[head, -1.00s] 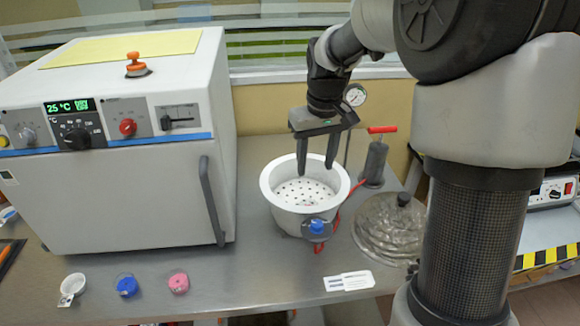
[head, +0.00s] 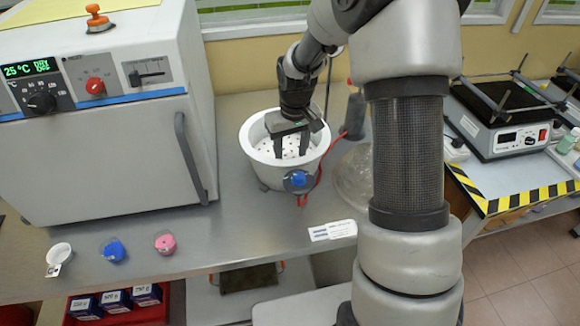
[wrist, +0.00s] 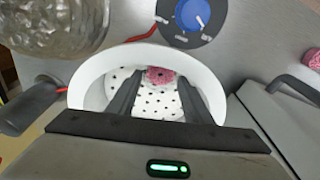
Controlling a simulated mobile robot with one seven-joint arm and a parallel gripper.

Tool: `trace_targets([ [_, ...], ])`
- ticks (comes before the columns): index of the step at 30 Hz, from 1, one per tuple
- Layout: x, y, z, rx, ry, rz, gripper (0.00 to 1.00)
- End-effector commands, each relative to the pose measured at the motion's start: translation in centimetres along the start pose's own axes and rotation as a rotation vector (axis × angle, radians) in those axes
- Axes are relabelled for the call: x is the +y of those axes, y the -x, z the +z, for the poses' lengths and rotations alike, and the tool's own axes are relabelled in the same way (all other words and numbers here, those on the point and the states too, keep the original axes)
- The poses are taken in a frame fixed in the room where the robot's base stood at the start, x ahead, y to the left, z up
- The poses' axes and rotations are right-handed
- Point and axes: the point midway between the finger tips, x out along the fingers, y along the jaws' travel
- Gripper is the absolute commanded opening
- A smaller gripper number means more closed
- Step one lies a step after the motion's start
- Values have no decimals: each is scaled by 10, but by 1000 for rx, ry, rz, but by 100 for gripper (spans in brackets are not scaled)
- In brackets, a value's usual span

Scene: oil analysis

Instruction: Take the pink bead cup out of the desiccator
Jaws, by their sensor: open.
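The desiccator (head: 250,140) is a white round bowl with a perforated white plate inside and a blue knob on its front. It stands uncovered on the steel bench. In the wrist view, a pink bead cup (wrist: 160,76) sits on the plate near the bowl's wall (wrist: 88,88), on the side toward the blue knob. My gripper (head: 291,152) points down into the bowl. In the wrist view its open fingers (wrist: 158,92) are spread with the cup showing beyond and between their tips; nothing is held. In the head view the cup inside is hidden.
A second pink cup (head: 165,243), a blue cup (head: 113,250) and a white cup (head: 59,254) stand on the bench at front left. The white oven (head: 100,150) is left of the desiccator. The glass lid (head: 352,178) lies to its right, partly behind my arm. A paper card (head: 333,230) lies in front.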

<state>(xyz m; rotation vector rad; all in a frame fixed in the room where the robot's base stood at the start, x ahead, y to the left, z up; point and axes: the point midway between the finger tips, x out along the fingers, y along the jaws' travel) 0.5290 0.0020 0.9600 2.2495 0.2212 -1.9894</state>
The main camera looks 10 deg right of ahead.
Motion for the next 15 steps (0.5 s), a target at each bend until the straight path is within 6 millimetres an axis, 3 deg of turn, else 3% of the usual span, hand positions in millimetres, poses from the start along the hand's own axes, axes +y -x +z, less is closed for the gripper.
trace_targets([
  [6,-1,-31,0,-3,0,-1,46],
  [15,-1,-35,0,-1,0,0,44],
])
